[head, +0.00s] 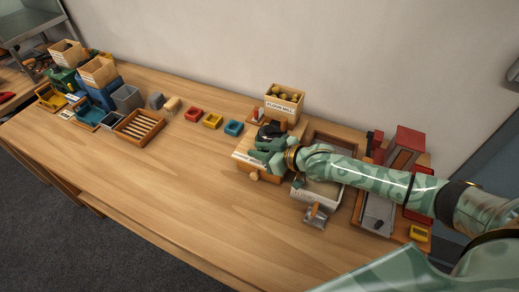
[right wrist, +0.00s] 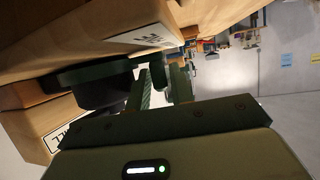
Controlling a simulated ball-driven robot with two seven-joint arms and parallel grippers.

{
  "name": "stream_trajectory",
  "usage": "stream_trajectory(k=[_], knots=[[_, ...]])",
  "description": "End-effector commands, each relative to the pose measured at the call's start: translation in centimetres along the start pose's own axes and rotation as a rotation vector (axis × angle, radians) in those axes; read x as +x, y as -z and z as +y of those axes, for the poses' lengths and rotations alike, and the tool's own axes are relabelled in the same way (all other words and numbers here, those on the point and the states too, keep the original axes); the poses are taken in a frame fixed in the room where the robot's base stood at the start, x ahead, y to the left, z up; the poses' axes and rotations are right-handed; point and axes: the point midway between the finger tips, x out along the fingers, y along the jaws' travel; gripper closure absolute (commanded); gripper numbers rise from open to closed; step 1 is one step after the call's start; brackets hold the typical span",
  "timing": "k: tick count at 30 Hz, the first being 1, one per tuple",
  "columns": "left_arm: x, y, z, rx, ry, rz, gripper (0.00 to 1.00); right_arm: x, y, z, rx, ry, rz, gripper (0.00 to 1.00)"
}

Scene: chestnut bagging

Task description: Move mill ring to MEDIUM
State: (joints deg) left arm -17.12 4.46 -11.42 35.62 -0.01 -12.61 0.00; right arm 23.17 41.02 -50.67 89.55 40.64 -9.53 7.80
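The flour mill is a wooden box (head: 243,166) with a labelled hopper (head: 283,105) full of round brown pieces. A dark ring-like part (head: 268,131) sits on it, partly hidden by my right gripper (head: 262,152). In the right wrist view, a dark round part (right wrist: 95,82) lies against the mill's wood, close beside the fingers of my right gripper (right wrist: 163,80). The fingers stand a little apart; I cannot tell whether they grip the ring. A white label (right wrist: 148,36) on the wood is partly visible, and I cannot read MEDIUM. My left gripper is out of view.
A pale bin (head: 318,190) and a metal scoop (head: 315,217) are right of the mill. A red-topped device (head: 405,148) stands further right. The front table is clear.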

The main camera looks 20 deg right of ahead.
Motion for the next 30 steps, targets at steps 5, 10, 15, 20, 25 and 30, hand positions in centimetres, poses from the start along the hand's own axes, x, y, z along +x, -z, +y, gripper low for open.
stream_trajectory(k=[5, 10, 15, 20, 25, 30], knots=[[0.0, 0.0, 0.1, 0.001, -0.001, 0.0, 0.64, -0.1, 0.0, 0.0, 0.0, 0.0, 0.0, 0.78], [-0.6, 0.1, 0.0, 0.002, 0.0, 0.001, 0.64, -1.9, 0.0, 0.0, -0.001, 0.0, -0.002, 0.78], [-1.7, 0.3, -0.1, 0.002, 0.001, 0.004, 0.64, -6.3, 0.1, 0.0, -0.001, 0.001, -0.003, 0.78], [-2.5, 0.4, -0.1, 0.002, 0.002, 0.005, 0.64, -10.8, 0.0, 0.0, 0.0, 0.001, -0.005, 0.78], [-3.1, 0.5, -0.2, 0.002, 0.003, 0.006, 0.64, -14.3, 0.0, 0.0, -0.001, 0.001, -0.004, 0.78], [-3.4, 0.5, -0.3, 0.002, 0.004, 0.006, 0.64, -16.0, 0.0, 0.0, 0.0, 0.001, -0.002, 0.78]])
